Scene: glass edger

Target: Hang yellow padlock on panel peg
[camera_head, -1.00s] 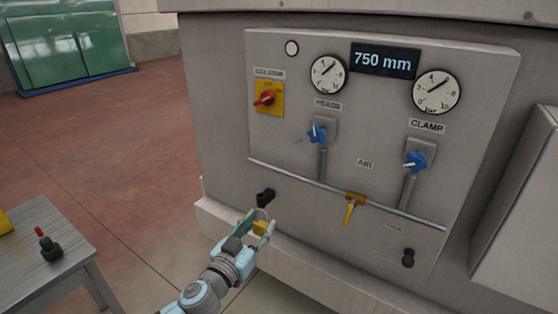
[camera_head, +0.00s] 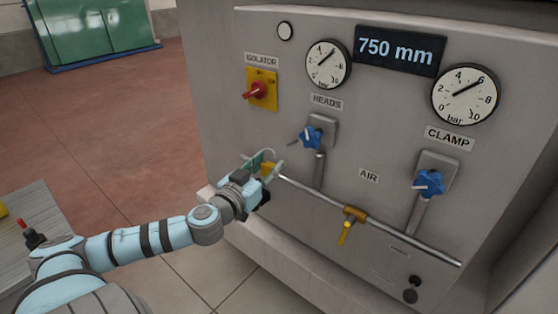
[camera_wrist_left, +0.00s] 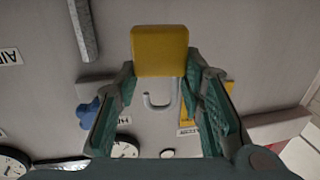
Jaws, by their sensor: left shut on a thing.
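My left gripper (camera_head: 264,168) is shut on the yellow padlock (camera_head: 267,168). It holds the padlock in front of the panel, near the left end of the air pipe and below the isolator. In the left wrist view the yellow body (camera_wrist_left: 160,50) sits between the fingers, with the grey curved shackle (camera_wrist_left: 160,101) showing beyond it. Another dark peg (camera_head: 411,294) is at the panel's lower right. I cannot see the padlock touching either. My right gripper is out of view.
The panel carries a red-and-yellow isolator switch (camera_head: 260,89), blue heads valve (camera_head: 312,137), blue clamp valve (camera_head: 428,183) and yellow-handled air valve (camera_head: 348,222). The air pipe (camera_head: 400,236) runs across the panel. A grey table (camera_head: 40,215) stands at the left.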

